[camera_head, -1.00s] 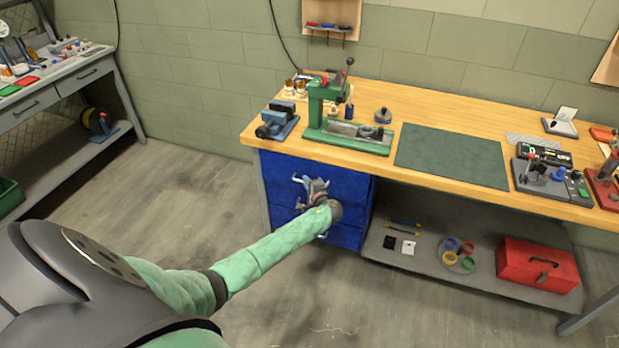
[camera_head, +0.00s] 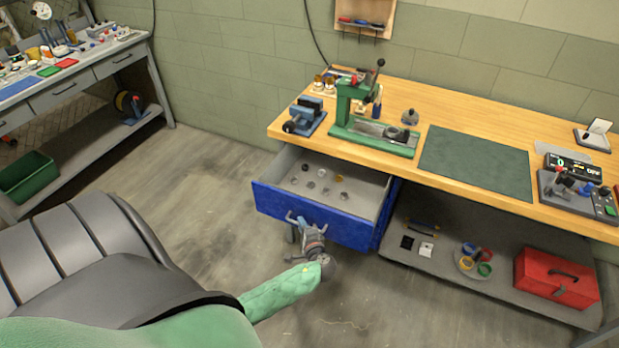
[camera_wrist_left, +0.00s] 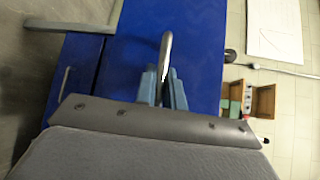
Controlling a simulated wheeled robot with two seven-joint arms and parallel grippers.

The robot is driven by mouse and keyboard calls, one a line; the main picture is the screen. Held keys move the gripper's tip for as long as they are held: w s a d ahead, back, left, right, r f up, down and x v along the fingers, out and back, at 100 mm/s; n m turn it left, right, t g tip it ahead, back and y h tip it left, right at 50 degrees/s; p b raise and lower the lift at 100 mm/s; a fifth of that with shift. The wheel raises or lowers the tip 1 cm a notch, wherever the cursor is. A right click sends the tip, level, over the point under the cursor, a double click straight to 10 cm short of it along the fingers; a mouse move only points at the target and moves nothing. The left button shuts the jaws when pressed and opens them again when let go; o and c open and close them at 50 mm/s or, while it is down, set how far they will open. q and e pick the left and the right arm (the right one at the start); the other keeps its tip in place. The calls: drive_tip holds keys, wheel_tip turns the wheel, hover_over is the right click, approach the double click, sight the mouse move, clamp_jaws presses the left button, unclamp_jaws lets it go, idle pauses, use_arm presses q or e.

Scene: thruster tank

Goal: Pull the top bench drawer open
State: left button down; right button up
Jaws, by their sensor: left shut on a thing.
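The top bench drawer (camera_head: 330,218) has a blue front and stands pulled out from under the left end of the wooden workbench (camera_head: 470,160). Its grey inside shows, with several small round parts lying in it. My left gripper (camera_head: 294,219) is at the drawer's front face, shut on the drawer handle. In the left wrist view, the blue fingers (camera_wrist_left: 162,88) close around the metal bar handle (camera_wrist_left: 165,55) against the blue drawer front (camera_wrist_left: 205,50). The gripper hides part of the handle in the head view. My right gripper is not in view.
A green press (camera_head: 370,130) and a blue vise (camera_head: 305,115) stand on the bench above the drawer. A red toolbox (camera_head: 557,278) sits on the lower shelf at right. Another bench (camera_head: 90,85) stands at the left. The floor before the drawer is clear.

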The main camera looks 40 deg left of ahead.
use_arm(q)
drive_tip(key=s, duration=0.3)
drive_tip(key=shift+d, duration=0.35)
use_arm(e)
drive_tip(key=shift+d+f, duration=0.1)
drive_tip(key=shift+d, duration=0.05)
use_arm(q)
drive_tip(key=c, duration=1.5)
unclamp_jaws()
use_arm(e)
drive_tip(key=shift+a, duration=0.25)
